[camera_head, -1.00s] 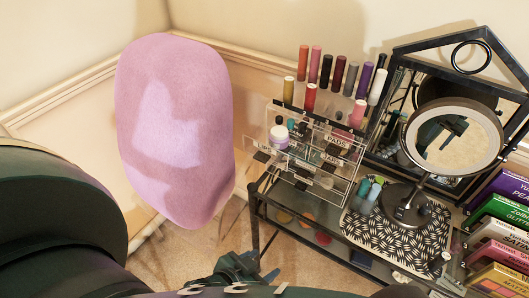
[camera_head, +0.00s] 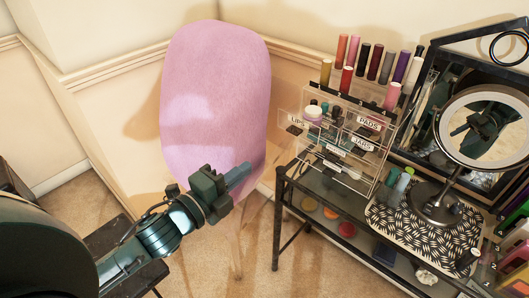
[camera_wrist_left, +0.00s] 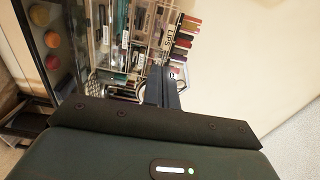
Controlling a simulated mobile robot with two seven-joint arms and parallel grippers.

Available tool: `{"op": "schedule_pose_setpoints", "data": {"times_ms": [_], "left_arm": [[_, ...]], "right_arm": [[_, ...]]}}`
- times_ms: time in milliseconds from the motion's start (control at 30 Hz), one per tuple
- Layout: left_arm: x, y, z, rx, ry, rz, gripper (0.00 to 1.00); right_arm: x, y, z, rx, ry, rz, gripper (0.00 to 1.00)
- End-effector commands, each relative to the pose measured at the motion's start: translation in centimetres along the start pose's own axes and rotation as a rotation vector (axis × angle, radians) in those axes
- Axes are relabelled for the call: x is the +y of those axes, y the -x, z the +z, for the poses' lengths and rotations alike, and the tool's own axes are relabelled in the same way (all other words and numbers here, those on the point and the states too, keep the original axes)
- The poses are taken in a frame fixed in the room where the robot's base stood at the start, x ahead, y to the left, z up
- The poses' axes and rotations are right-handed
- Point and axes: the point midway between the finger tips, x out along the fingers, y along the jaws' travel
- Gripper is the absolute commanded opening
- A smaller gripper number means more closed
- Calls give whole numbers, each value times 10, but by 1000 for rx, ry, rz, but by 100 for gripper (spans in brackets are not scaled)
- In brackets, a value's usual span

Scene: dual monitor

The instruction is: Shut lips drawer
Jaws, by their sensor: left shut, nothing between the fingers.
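The clear acrylic organizer (camera_head: 345,150) stands on the dark vanity table. Its lips drawer (camera_head: 290,124), labelled LIPS, sticks out to the left from the organizer's upper part, so it is open. In the left wrist view the LIPS label (camera_wrist_left: 170,38) shows beyond the fingertips. My left gripper (camera_head: 243,172) is shut and empty. In the head view it appears left of and lower than the lips drawer, apart from it, with the pink chair behind it. Its closed fingers (camera_wrist_left: 162,88) point toward the organizer in the wrist view. My right gripper is not in view.
The pink chair back (camera_head: 215,100) stands left of the dark vanity table (camera_head: 292,172). Lipsticks (camera_head: 387,66) stand on top of the organizer. A round mirror (camera_head: 487,128) on a stand and books (camera_head: 515,245) are at the right.

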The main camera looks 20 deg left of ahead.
Motion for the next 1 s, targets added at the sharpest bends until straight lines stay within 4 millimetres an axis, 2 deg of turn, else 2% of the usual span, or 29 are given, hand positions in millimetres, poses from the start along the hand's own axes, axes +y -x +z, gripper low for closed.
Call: {"op": "schedule_pose_setpoints", "data": {"times_ms": [167,267,800,1000], "left_arm": [[-4,-12,0,4,-23,-9,0],[-5,-25,0,3,-21,-9,0],[-5,-123,-1,3,-15,-7,0],[-3,-138,0,3,-17,-5,0]], "right_arm": [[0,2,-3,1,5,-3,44],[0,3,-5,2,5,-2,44],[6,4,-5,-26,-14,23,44],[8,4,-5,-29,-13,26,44]]}}
